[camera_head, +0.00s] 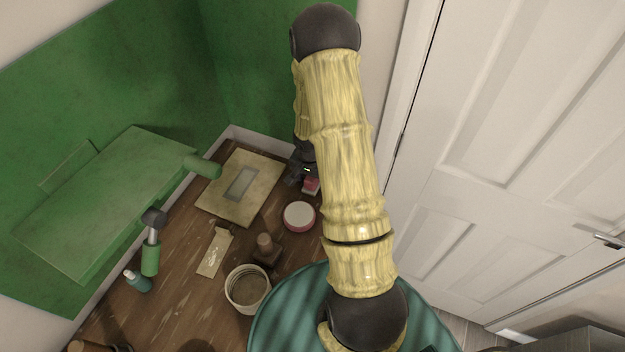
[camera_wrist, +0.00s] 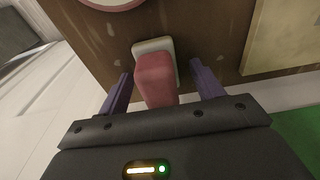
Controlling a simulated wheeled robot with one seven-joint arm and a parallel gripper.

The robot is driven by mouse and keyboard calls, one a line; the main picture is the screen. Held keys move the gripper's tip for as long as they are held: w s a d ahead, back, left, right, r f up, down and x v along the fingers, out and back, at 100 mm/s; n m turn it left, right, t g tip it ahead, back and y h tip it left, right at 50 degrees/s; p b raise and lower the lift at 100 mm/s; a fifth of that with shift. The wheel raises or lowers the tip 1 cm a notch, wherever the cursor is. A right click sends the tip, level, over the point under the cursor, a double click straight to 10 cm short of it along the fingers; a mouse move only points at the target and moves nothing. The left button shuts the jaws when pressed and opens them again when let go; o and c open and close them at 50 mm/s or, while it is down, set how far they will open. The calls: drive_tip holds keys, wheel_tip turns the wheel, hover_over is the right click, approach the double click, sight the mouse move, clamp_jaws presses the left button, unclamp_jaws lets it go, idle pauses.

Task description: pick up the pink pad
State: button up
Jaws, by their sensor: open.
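The pink pad (camera_wrist: 156,80) is a small block on a pale base (camera_wrist: 167,45), seen in the wrist view between the two purple fingers of my gripper (camera_wrist: 163,88). The fingers are apart, with a gap on each side of the pad. In the head view the pad (camera_head: 311,185) shows small at the back right of the wooden surface, partly hidden by my gripper (camera_head: 302,178) and arm.
A round red-rimmed container (camera_head: 299,216) stands just in front of the pad. A beige board (camera_head: 240,185) lies to the left. A white wall edge runs close behind.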

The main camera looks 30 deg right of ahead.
drive_tip(key=shift+c, duration=0.3)
drive_tip(key=c, duration=1.1)
drive_tip(key=shift+c, duration=0.2)
wheel_tip(320, 180, up, 10)
drive_tip(key=shift+r+b, duration=0.1)
drive_tip(key=shift+b, duration=0.3)
drive_tip(key=shift+o, duration=1.1)
